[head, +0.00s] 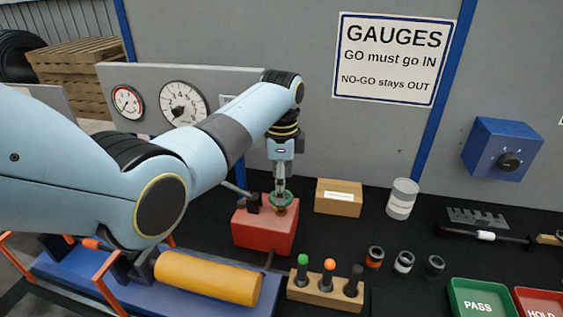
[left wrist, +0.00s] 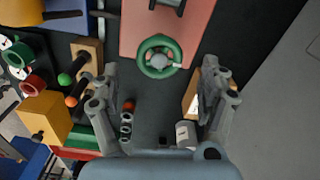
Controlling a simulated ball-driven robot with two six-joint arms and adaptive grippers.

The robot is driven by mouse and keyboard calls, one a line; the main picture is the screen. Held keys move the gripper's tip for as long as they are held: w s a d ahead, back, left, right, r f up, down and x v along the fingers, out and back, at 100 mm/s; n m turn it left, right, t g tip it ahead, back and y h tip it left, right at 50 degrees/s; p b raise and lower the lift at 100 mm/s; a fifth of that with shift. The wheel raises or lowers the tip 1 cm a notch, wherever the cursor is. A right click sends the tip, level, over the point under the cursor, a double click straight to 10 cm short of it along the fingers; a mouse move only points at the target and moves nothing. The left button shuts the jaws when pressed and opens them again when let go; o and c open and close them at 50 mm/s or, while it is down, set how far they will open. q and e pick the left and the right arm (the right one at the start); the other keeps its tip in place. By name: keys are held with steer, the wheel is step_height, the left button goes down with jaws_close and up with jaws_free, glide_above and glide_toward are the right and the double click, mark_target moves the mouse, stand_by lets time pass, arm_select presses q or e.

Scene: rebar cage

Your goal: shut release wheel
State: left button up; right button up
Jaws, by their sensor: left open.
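The release wheel (head: 282,203) is a green handwheel on top of a red box (head: 264,230) on the bench. My left gripper (head: 280,186) points down right over the wheel in the head view. In the left wrist view the green wheel (left wrist: 158,57) lies on the red box top (left wrist: 196,20), above the gap between my fingers (left wrist: 160,90). The fingers are spread wide with nothing between them. I cannot tell how far above the wheel the fingertips are. My right gripper is not in view.
A cardboard box (head: 339,197) and a grey can (head: 402,199) stand right of the red box. In front is a wooden block with several plugs (head: 325,288); a yellow cylinder (head: 208,278) lies left of it. Small rings (head: 404,262) and a green PASS tray (head: 480,298) are to the right.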

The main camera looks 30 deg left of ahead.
arm_select(q)
step_height(320, 180, up, 8)
stand_by(0.7)
